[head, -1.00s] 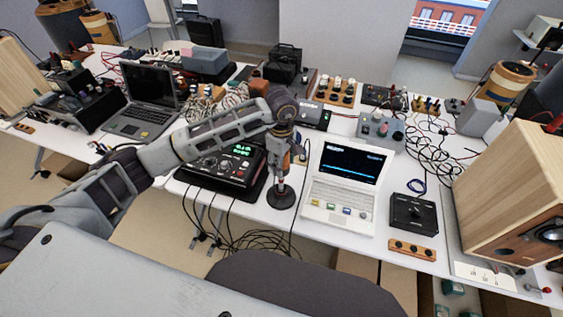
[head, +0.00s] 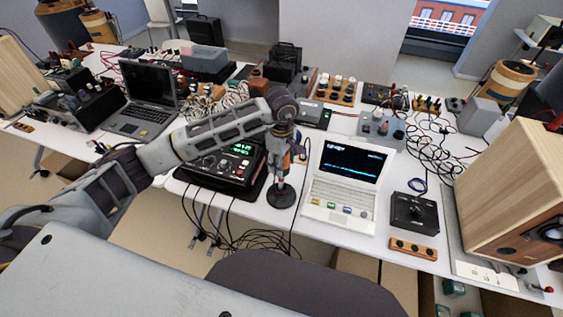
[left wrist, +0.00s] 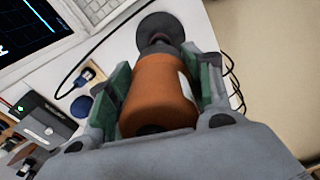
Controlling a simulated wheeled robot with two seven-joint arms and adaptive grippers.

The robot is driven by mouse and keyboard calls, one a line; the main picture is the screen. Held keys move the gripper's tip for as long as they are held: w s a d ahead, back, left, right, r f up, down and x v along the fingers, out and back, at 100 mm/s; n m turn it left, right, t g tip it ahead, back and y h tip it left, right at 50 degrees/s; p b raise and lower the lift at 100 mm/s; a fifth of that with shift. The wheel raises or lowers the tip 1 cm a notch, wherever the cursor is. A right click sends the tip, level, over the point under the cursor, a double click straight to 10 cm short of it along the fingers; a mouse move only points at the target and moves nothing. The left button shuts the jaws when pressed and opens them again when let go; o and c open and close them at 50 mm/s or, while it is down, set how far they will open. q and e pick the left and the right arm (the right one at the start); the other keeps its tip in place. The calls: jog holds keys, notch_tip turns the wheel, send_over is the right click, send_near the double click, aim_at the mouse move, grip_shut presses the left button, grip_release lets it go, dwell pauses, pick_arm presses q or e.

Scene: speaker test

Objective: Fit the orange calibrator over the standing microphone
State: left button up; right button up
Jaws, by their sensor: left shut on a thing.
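My left gripper (head: 284,158) is shut on the orange calibrator (left wrist: 158,92), which sits between its green-lined fingers in the left wrist view. In the head view the gripper is right above the round black base of the microphone stand (head: 281,195); the base also shows in the left wrist view (left wrist: 157,22), just beyond the calibrator's far end. Only a short dark part shows between calibrator and base. The microphone's top is hidden, so I cannot tell how far the calibrator is around it. My right gripper is not in view.
A black instrument with a green display (head: 236,165) stands close left of the stand. A white laptop (head: 342,190) is close on the right, with a black box (head: 414,210) beyond it. A wooden speaker (head: 510,205) stands far right. Cables hang below the table's front edge.

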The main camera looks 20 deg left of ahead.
pick_arm(q)
jog(key=o, duration=1.3)
jog(key=shift+r, duration=0.1)
jog(key=shift+r, duration=5.95)
jog(key=shift+s+f, duration=0.1)
